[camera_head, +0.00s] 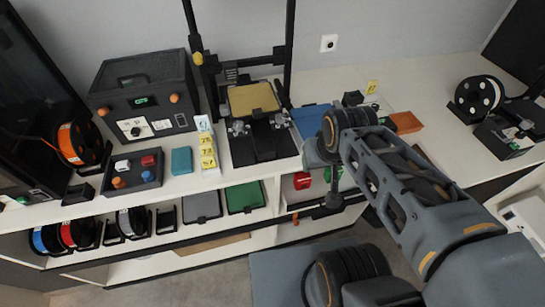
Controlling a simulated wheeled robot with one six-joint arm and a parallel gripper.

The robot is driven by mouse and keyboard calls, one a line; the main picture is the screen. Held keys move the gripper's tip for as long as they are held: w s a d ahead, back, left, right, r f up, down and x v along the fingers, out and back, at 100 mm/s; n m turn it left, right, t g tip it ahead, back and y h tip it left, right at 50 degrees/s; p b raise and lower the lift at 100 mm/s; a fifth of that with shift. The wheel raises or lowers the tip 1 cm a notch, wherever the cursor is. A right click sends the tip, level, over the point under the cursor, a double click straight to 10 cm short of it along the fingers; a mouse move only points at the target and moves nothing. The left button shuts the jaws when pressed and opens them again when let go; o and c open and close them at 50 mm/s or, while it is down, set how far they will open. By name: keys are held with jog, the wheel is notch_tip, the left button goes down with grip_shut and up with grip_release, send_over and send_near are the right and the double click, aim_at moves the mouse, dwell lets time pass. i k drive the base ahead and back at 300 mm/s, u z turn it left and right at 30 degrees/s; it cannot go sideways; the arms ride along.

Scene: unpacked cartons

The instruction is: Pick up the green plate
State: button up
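The green plate (245,197) lies on the lower white shelf, below the 3D printer. It is a flat green sheet with a dark edge, and its far edge is close under the upper shelf. My arm comes in from the lower right and bends over the counter. My gripper (333,200) is a small dark shape at the arm's end, to the right of the green plate and apart from it. Its fingers are too small and dark to tell whether they are open or shut.
A grey plate (202,207) lies directly left of the green one. The printer (262,120) with a yellow plate stands above. Spools (75,234) fill the lower shelf's left. The upper shelf overhangs.

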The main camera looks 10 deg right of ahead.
aim_at(244, 199)
jog(key=u, duration=0.7)
jog(key=k, duration=0.45)
jog(key=u, duration=0.5)
